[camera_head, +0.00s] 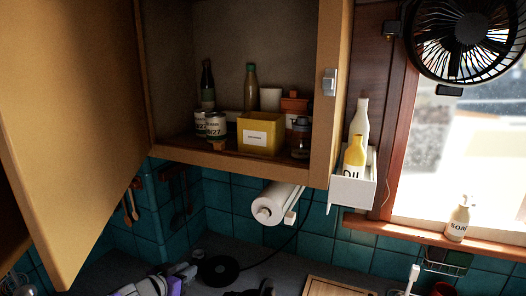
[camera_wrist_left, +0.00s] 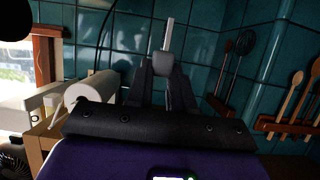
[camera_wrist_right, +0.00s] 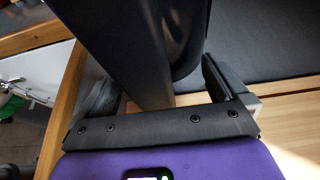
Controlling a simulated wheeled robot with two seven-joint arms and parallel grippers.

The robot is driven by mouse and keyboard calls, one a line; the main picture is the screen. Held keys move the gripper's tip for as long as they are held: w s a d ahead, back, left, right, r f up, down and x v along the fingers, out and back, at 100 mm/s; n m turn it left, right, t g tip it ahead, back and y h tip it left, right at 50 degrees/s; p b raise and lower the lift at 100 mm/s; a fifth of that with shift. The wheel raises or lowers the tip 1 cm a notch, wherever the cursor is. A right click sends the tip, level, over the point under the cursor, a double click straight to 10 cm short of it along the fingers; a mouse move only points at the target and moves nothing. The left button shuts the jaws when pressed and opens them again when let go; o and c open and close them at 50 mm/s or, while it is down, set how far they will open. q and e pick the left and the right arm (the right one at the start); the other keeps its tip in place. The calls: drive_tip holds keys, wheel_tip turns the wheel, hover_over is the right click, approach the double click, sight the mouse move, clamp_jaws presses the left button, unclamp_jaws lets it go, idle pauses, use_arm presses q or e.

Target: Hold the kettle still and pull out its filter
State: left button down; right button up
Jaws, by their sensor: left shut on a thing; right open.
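My left gripper (camera_wrist_left: 164,80) is shut on a small grey piece with a thin pale rod (camera_wrist_left: 169,35), which looks like the filter, held up in front of the teal tiles and clear of the kettle. In the head view the left gripper (camera_head: 186,271) is low, beside a round black base (camera_head: 218,270). The dark, glossy kettle (camera_wrist_right: 185,30) fills the top of the right wrist view; in the head view only a dark part (camera_head: 252,292) shows at the bottom edge. My right gripper (camera_wrist_right: 165,90) is open, with a dark part of the kettle, seemingly its handle, between its fingers.
An open cabinet door (camera_head: 70,110) hangs at the left, and the cabinet (camera_head: 235,165) above holds bottles, cans and a yellow box. A paper roll (camera_head: 268,207) hangs below it. A wooden board (camera_head: 335,287) lies right of the kettle. Utensils (camera_wrist_left: 240,60) hang on the tiles.

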drive_tip(key=shift+s+d+p, duration=0.2)
drive_tip(key=shift+s+d, duration=0.4)
drive_tip(key=shift+d, duration=0.8)
drive_tip(key=shift+s+d+p, duration=0.25)
drive_tip(key=shift+s+d, duration=0.3)
drive_tip(key=shift+d, duration=0.85)
drive_tip(key=shift+s+d+p, duration=0.2)
drive_tip(key=shift+s+d, duration=0.4)
drive_tip(key=shift+d, duration=0.8)
wheel_tip(320, 180, up, 8)
drive_tip(key=p, duration=0.5)
drive_tip(key=shift+p, duration=0.4)
